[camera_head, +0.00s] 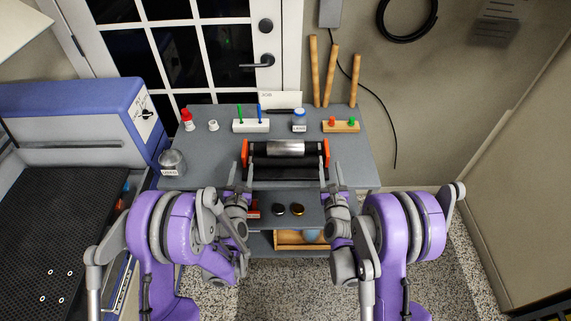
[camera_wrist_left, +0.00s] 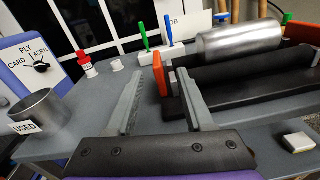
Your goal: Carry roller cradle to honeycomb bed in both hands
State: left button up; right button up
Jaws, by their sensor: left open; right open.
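The roller cradle (camera_head: 262,161) sits on the grey bench, black with orange end plates and a silver cylinder lying on its rollers. It also shows in the left wrist view (camera_wrist_left: 235,78). My left gripper (camera_head: 237,172) is open at the cradle's left end. In the left wrist view its fingers (camera_wrist_left: 158,95) point toward the orange left end plate, which appears between them; I cannot tell whether they touch it. My right gripper (camera_head: 331,172) is open at the cradle's right end. The honeycomb bed (camera_head: 62,215) is the black perforated surface inside the blue-and-grey machine at left.
The bench (camera_head: 352,165) also carries a metal USED cup (camera_head: 172,163), a red bottle (camera_head: 187,120), a white pen block (camera_head: 250,126), a jar (camera_head: 299,122) and a wooden block (camera_head: 341,126). Several small rings lie on the bed's near part. Speckled floor is clear between the arms.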

aim_at(246, 140)
pick_arm(q)
jog(key=shift+s+a+f+n, duration=0.1)
jog(key=shift+s+f+n, duration=0.05)
jog(key=shift+f+n, duration=0.3)
jog(key=shift+s+a+f+n, duration=0.1)
jog(key=shift+s+f+n, duration=0.1)
jog(key=shift+n, duration=0.35)
pick_arm(e)
jog(key=shift+s+d+f+m, duration=0.1)
jog(key=shift+f+m, duration=0.25)
jog(key=shift+m, duration=0.1)
jog(key=shift+s+d+f+m, duration=0.1)
jog(key=shift+f+m, duration=0.2)
jog(key=shift+m, duration=0.15)
pick_arm(q)
jog(key=shift+w, duration=0.1)
pick_arm(e)
jog(key=shift+a, duration=0.1)
pick_arm(q)
jog(key=shift+w, duration=0.1)
pick_arm(e)
jog(key=shift+w, duration=0.15)
pick_arm(q)
jog(key=w, duration=1)
jog(key=shift+w, duration=0.35)
pick_arm(e)
jog(key=w, duration=1)
jog(key=shift+w, duration=0.35)
